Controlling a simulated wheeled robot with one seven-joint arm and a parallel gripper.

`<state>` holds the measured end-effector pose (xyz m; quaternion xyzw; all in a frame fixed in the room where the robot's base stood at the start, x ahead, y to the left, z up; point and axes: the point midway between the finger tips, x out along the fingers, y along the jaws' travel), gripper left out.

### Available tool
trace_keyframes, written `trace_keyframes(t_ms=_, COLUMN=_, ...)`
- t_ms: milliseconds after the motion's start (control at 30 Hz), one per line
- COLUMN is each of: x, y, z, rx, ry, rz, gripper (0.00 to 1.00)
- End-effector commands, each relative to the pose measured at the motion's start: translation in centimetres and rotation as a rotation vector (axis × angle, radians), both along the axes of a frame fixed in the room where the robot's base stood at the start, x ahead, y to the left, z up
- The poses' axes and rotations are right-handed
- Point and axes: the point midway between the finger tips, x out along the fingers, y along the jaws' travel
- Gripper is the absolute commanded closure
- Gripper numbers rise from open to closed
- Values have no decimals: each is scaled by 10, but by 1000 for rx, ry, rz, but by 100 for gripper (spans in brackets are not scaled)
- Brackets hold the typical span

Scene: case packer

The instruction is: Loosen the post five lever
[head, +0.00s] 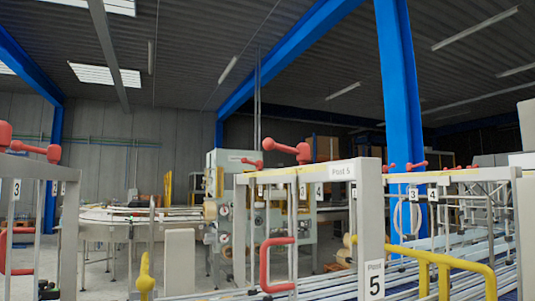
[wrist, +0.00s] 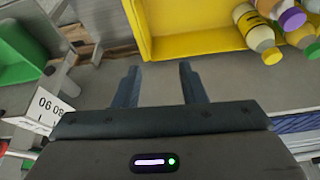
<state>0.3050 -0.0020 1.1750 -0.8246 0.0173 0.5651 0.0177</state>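In the head view, post five (head: 370,225) is a beige upright frame in the middle, with a "5" plate (head: 374,279) low on its leg and a label ending in 5 on its top bar. A red lever with ball ends (head: 287,148) sits on top of this frame, lying nearly level. A red loop handle (head: 275,262) shows lower on the same frame. My gripper (wrist: 157,88) shows only in the wrist view. Its two dark fingers are apart with nothing between them. No red lever shows in the wrist view.
In the wrist view, a yellow bin (wrist: 190,45) with bottles (wrist: 258,35) lies beyond my fingers, with a green bin (wrist: 28,52) at left. In the head view, a yellow rail (head: 440,262) and a blue column (head: 400,110) stand at right; other red-levered frames flank post five.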

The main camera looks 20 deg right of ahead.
Motion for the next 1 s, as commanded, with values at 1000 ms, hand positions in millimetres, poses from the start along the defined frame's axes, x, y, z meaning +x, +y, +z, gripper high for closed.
trace_keyframes(t_ms=1000, x=210, y=-129, z=524, rx=1320, ry=-1211, rz=-1193, gripper=62)
